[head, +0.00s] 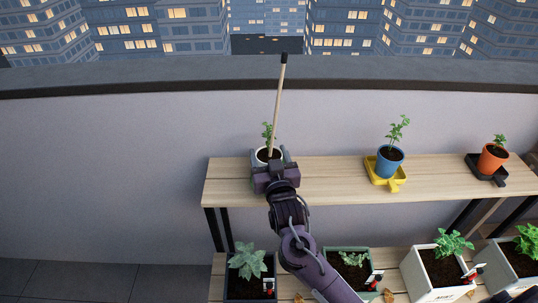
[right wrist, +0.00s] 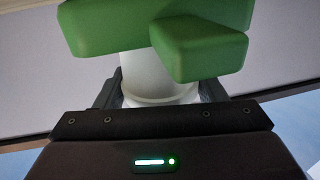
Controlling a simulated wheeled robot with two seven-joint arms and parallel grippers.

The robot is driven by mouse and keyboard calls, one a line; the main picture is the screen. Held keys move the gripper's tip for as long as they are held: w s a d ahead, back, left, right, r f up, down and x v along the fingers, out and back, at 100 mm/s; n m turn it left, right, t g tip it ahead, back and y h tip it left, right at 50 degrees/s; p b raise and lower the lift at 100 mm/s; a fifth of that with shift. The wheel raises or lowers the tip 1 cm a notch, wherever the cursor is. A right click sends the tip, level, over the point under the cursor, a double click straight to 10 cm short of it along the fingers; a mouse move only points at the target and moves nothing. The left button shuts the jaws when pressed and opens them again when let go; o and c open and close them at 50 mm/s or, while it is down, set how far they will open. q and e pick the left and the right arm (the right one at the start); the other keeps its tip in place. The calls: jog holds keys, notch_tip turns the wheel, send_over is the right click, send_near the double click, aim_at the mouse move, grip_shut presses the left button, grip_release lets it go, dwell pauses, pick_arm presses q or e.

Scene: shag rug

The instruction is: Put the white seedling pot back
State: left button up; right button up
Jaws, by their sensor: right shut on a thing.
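The white seedling pot (head: 259,154), with dark soil and a small green plant, is at the left end of the upper wooden bench. My right gripper (head: 269,161) is shut around it, and hides most of its lower part. In the right wrist view the white pot (right wrist: 152,75) sits between the fingers. A green saucer-like piece with a blocky tab (right wrist: 200,48) is against its base; I cannot tell whether the pot rests on it. My left gripper is out of view.
A pale dark-tipped stick (head: 279,100) rises at the pot. A blue pot (head: 390,162) on a yellow saucer (head: 384,180) and an orange pot (head: 492,160) on a black saucer (head: 486,178) stand right. Several planters fill the lower bench; the upper bench's middle is clear.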

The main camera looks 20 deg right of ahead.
jog(key=shift+f, duration=0.25)
jog(key=o, duration=1.4)
jog(key=shift+r, duration=0.15)
jog(key=shift+r+p, duration=0.45)
jog(key=shift+p, duration=0.2)
jog(key=shift+s+r+p, duration=0.1)
jog(key=shift+s+p, duration=0.3)
jog(key=shift+s, duration=0.1)
jog(key=shift+s+a+r+p, duration=0.2)
jog(key=shift+s+p, duration=0.8)
jog(key=shift+s, duration=0.75)
jog(key=shift+s+a+r+p, duration=0.15)
jog(key=shift+s+p, duration=0.8)
jog(key=shift+s, duration=0.8)
jog(key=s, duration=0.1)
jog(key=s+p, duration=0.1)
jog(key=s, duration=0.1)
jog(key=s+p, duration=0.1)
jog(key=s, duration=0.1)
jog(key=shift+a, duration=0.25)
